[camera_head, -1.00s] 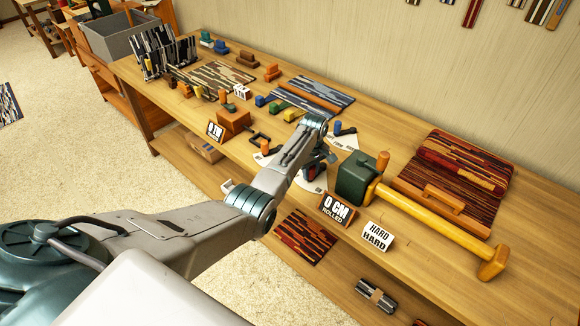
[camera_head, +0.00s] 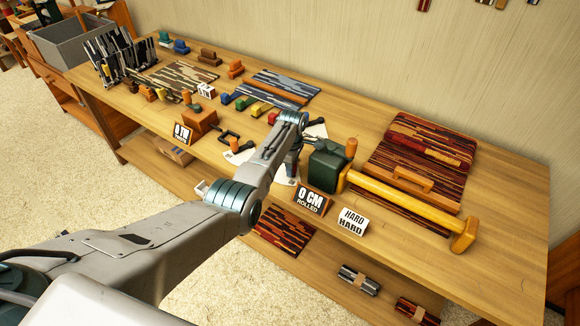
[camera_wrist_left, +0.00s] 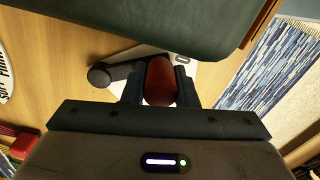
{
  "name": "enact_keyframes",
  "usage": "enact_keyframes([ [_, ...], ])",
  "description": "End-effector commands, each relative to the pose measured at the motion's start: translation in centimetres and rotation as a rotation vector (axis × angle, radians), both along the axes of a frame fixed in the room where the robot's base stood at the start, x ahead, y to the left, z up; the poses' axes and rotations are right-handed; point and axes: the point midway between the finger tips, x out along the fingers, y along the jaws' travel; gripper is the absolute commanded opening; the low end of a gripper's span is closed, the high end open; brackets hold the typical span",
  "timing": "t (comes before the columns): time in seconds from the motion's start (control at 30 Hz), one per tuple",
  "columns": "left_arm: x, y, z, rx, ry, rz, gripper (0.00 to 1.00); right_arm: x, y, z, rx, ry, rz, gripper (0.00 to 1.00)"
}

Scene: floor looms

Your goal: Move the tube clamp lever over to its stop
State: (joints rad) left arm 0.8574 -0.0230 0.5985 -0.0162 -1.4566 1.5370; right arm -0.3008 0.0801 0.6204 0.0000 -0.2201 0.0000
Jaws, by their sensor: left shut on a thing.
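In the left wrist view, my left gripper (camera_wrist_left: 160,92) is shut on a dark red knob (camera_wrist_left: 160,80). The knob is at the end of a black lever (camera_wrist_left: 117,73), whose round pivot is to the left over a pale plate (camera_wrist_left: 206,78). In the head view, my left gripper (camera_head: 291,163) is low over the bench beside a dark green block (camera_head: 325,170). My own forearm hides most of the lever there. My right gripper is not in view.
The green block also fills the top of the wrist view, close to the fingers. An "0 CM ROLLED" sign (camera_head: 311,200) and a "HARD" sign (camera_head: 352,221) stand at the front edge. Another lever with an orange knob (camera_head: 234,145) is to the left. Woven mats (camera_head: 415,160) lie right.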

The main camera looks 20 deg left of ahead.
Motion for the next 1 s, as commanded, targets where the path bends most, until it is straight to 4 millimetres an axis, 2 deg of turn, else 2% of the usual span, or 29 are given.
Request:
enact_keyframes([
  [0.27, 0.2, 0.0, 0.2, -0.001, -0.004, 0.003, 0.0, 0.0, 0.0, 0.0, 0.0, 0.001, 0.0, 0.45],
  [0.3, 0.2, 0.0, 0.2, -0.001, -0.004, 0.003, 0.3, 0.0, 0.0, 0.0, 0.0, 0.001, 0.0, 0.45],
  [0.4, 0.1, 0.0, 0.2, -0.001, -0.003, 0.002, 0.48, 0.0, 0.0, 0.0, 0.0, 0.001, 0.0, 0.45],
  [0.77, 0.1, 0.0, 0.5, -0.001, -0.003, 0.001, 0.48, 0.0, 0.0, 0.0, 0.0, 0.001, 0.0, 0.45],
  [0.87, 0.1, 0.0, 1.5, -0.001, -0.005, 0.001, 0.48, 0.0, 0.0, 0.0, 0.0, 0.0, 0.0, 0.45],
  [1.0, 0.1, -0.1, 4.0, -0.001, -0.006, 0.001, 0.48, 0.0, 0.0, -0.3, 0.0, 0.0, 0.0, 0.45],
])
